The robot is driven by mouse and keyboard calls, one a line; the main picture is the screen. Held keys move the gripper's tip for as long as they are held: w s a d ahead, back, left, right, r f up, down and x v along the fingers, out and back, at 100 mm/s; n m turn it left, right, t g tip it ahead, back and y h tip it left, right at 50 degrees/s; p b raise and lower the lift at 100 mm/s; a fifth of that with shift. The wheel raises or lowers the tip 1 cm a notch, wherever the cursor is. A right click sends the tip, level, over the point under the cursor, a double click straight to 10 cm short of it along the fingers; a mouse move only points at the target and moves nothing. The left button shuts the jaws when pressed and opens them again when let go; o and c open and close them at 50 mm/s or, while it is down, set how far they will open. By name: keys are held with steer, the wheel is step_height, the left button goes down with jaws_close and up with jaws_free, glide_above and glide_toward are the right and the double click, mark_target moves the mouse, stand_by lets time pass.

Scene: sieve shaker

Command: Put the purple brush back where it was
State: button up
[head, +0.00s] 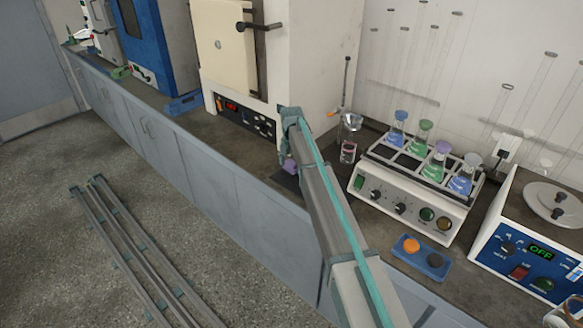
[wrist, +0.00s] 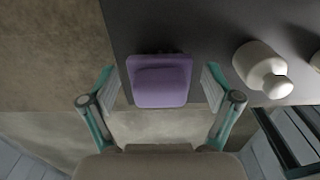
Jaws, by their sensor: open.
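The purple brush (wrist: 160,80) lies in the wrist view between the two spread fingers of my gripper (wrist: 159,88). A gap shows between the brush and each finger, and the jaws are open. The brush sits over the edge of a dark grey flat surface (wrist: 215,25); whether it rests on it or on the counter cannot be told. In the head view only a small part of the purple brush (head: 290,166) shows beside my gripper (head: 287,158), and my arm hides much of the area.
A white bottle (wrist: 262,70) stands just right of the gripper in the wrist view. A flask shaker (head: 410,190) with several flasks, a glass beaker (head: 349,150) and a blue tray (head: 421,258) are to the right. A cream oven (head: 230,60) stands behind.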

mark_target(292, 161)
step_height(292, 161, up, 12)
steer(key=shift+f+b, duration=0.1)
steer(key=shift+b, duration=0.95)
